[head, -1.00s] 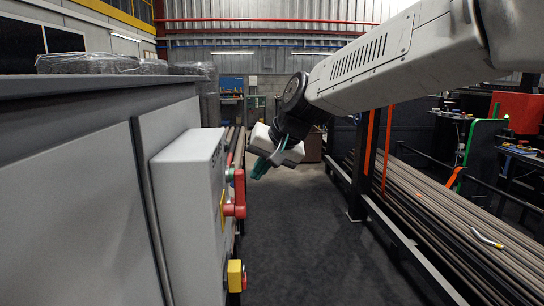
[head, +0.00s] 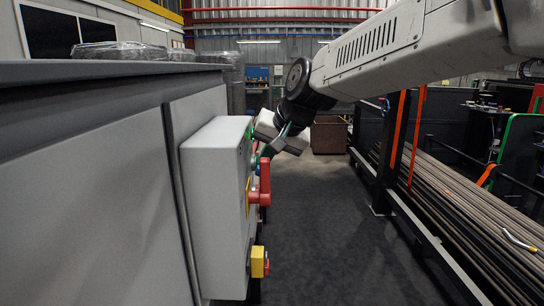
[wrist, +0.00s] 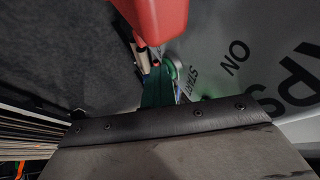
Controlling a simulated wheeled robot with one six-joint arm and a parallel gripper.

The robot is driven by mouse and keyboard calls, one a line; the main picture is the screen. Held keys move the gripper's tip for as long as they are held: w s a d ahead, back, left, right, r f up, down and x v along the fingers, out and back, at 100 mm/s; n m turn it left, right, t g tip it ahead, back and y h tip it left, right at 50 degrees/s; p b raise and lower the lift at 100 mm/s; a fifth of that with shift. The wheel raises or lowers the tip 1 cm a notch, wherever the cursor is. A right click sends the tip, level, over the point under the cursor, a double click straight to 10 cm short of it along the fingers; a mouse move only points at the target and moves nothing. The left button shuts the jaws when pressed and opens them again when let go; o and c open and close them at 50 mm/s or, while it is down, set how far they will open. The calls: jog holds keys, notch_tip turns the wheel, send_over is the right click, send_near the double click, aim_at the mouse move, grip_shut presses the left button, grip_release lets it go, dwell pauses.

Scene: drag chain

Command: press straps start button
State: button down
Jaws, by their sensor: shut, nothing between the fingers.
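A light grey control box (head: 215,205) is fixed to the side of a grey cabinet. Whether the fingertips touch the button cannot be told. Dark lettering on the panel (wrist: 230,75) appears upside down.
A yellow block with a red button (head: 260,262) sits low on the box. The red handle juts out close to my gripper. A rack of long bars (head: 455,215) runs along the right. The dark floor (head: 325,235) between is clear.

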jog(key=shift+a+r, duration=0.1)
jog(key=shift+a, duration=0.15)
jog(key=s+d+r, duration=0.4)
jog(key=d+r, duration=0.3)
jog(key=d, duration=0.1)
jog(key=shift+s+d+r, duration=0.35)
jog(key=shift+s+d, duration=0.05)
jog(key=s+d+f+g+h, duration=0.1)
jog(key=s+d+f, duration=0.5)
jog(key=s, duration=0.3)
jog(key=s+d+f+g+h, duration=0.1)
jog(key=s+d+f+h, duration=0.1)
jog(key=s+d+f, duration=0.4)
jog(key=s+d+f+g+h, duration=0.2)
jog(key=s+d+f, duration=0.4)
jog(key=s, duration=0.8)
jog(key=shift+d, duration=0.95)
